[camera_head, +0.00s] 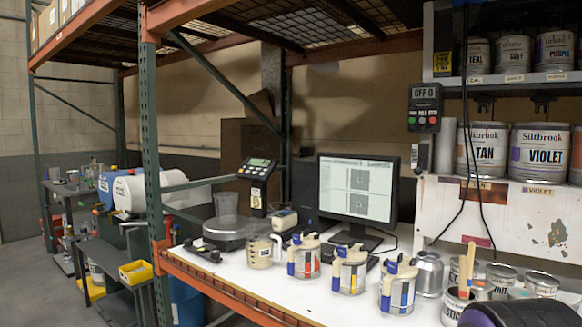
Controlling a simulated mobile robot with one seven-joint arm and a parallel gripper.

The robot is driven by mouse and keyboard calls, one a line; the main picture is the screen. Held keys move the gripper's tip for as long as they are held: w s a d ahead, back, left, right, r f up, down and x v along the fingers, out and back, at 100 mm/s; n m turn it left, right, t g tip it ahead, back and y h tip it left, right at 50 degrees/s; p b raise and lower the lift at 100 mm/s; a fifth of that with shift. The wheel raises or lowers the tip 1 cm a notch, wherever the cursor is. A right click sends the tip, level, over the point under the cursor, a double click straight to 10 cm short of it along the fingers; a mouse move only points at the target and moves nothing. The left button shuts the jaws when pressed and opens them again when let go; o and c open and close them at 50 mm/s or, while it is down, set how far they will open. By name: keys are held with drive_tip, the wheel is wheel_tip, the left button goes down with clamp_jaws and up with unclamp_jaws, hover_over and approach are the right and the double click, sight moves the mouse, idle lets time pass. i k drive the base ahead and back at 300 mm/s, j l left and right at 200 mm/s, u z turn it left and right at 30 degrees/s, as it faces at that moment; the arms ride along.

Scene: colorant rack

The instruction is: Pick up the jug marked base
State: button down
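Several jugs stand upright on the white bench top (235,280). A beige see-through jug (258,252) with a small white label stands just right of the scale. To its right is a row of three clear jugs with cream tops and blue parts: the first (303,257), the middle one (349,270) and the nearest one (398,287). They have coloured markings on their sides. The lettering is too small for me to tell which one is marked base. My gripper is not in view.
A scale (228,232) with a clear beaker (226,203) and a monitor (357,187) stand on the bench. A metal pot (429,273) and several cans (458,303) crowd the right. A green rack post (151,150) rises at the left. A dark rounded shape covers the lower right corner.

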sight(259, 238)
drive_tip(key=j, duration=0.55)
drive_tip(key=i+j+z, duration=0.15)
drive_tip(key=j, duration=0.45)
drive_tip(key=i+j, duration=0.1)
drive_tip(key=j, duration=0.3)
drive_tip(key=i+j+z, duration=0.15)
drive_tip(key=j, duration=0.25)
drive_tip(key=i+j+z, duration=0.1)
drive_tip(key=j, duration=0.3)
drive_tip(key=i+j, duration=0.25)
drive_tip(key=j, duration=0.15)
drive_tip(key=l+z, duration=0.05)
